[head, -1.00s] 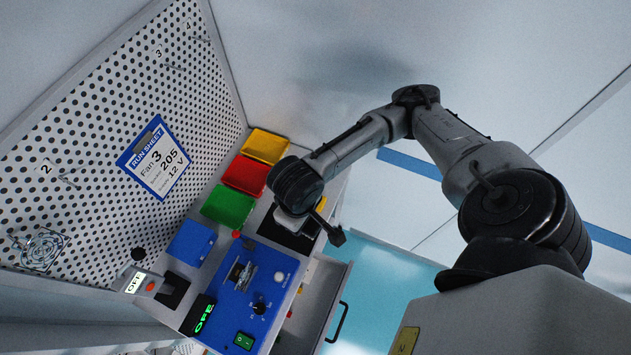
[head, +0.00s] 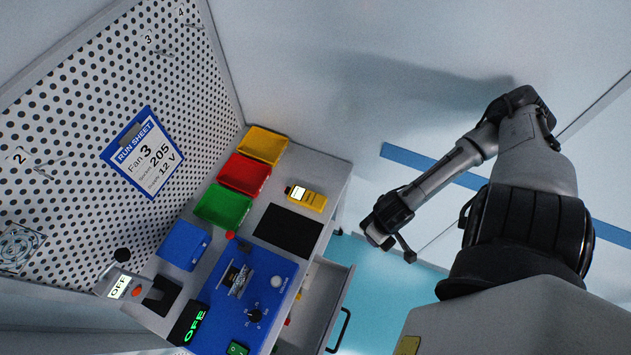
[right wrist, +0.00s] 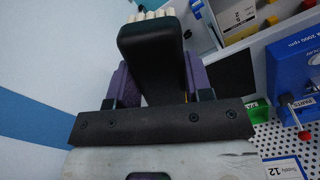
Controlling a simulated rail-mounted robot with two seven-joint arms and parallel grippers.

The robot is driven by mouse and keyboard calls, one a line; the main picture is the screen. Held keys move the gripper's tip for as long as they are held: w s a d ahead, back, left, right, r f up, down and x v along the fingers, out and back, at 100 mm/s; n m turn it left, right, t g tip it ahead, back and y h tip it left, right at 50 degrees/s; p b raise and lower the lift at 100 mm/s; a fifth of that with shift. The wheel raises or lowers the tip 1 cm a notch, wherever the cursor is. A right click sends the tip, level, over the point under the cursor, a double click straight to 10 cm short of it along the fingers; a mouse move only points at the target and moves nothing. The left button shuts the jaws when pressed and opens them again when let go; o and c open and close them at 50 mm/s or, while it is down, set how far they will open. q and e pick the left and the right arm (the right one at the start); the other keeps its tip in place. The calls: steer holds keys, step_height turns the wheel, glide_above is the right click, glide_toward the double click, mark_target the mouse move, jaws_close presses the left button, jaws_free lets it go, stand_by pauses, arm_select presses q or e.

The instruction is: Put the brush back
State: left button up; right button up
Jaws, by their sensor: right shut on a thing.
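The brush (right wrist: 152,50) has a broad black body, with pale bristles at its far end in the right wrist view. My right gripper (right wrist: 158,82) is shut on it, with a purple finger on each side. In the head view my right wrist hangs over the floor, right of the bench and its open drawer (head: 341,310); the fingers and brush cannot be made out there. My left gripper is not in view.
The bench holds a blue tester (head: 242,300), a black mat (head: 288,231), a yellow meter (head: 307,198), and green (head: 223,206), red (head: 243,174) and yellow (head: 263,145) bins. A pegboard (head: 95,95) stands behind. The floor right of the bench is clear.

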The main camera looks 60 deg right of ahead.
steer(key=w+d+f+n, duration=0.3)
steer(key=d+f+n, duration=0.2)
steer(key=d+f, duration=0.15)
steer(key=n+b, duration=1.5)
steer(key=n, duration=0.3)
glide_above(316, 178)
steer(key=s, duration=0.2)
steer(key=shift+w+a+f, duration=0.1)
steer(key=shift+a+f, duration=0.1)
steer(key=shift+f, duration=0.45)
steer(key=shift+w+a+f, duration=0.1)
steer(key=shift+a+f, duration=0.05)
steer(key=shift+f, duration=0.45)
steer(key=shift+w+d+r, duration=0.15)
steer(key=shift+w, duration=0.25)
steer(key=shift+w+b, duration=0.25)
steer(key=shift+b, duration=0.25)
step_height(316, 178, down, 4)
steer(key=b, duration=0.5)
steer(key=shift+w+d+r, duration=0.1)
steer(key=shift+r, duration=0.2)
